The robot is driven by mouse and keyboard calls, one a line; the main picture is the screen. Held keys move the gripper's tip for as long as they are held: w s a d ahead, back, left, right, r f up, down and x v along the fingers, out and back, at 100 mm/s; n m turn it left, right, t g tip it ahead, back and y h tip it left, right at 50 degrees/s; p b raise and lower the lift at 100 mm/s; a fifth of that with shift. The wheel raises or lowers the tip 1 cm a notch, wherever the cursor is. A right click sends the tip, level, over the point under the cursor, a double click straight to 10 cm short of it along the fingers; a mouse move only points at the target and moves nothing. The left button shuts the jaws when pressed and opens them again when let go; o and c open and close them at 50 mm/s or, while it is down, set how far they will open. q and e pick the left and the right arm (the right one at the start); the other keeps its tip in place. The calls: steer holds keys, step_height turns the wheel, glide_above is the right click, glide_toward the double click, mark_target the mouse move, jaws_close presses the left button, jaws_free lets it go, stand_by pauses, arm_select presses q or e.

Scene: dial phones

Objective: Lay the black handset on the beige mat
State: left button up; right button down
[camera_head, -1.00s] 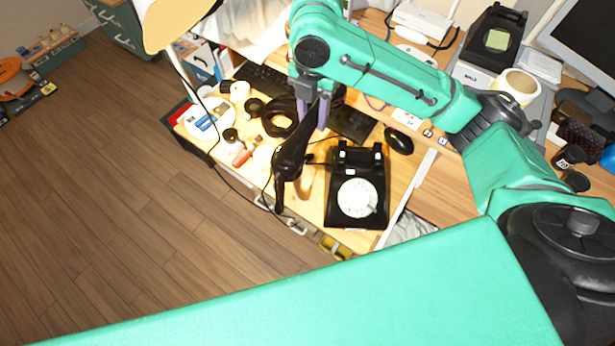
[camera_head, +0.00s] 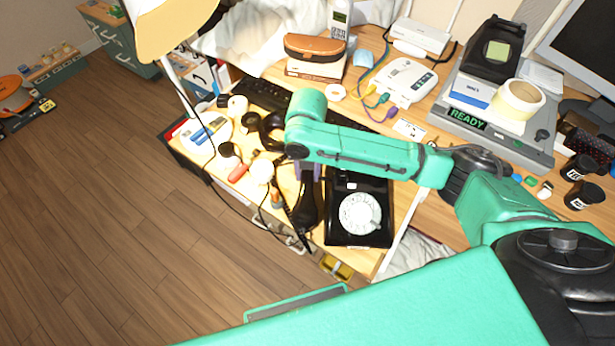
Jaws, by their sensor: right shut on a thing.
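The black handset (camera_head: 305,211) is in my right gripper (camera_head: 309,172), whose purple fingers show just under the green arm. The handset points down the picture, close along the left side of the black dial phone (camera_head: 359,214). Its upper end is hidden by my arm and fingers. I cannot tell whether its lower end touches the table. The phone has a white dial, and its upper part is partly covered by my arm. I cannot make out a separate beige mat against the light wooden tabletop. My left gripper is not in view.
A white plate (camera_head: 207,134), a red-handled tool (camera_head: 238,173) and several small items crowd the tabletop left of the handset. A black keyboard (camera_head: 262,93) lies behind. A grey machine reading READY (camera_head: 520,145) stands at right. The table's front edge is close below the phone.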

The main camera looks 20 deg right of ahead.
mark_target(307, 173)
step_height(307, 173, down, 2)
steer(key=c, duration=0.5)
jaws_free()
steer(key=shift+f, duration=0.1)
step_height(307, 173, up, 12)
steer(key=shift+r+p, duration=0.15)
steer(key=shift+p, duration=0.4)
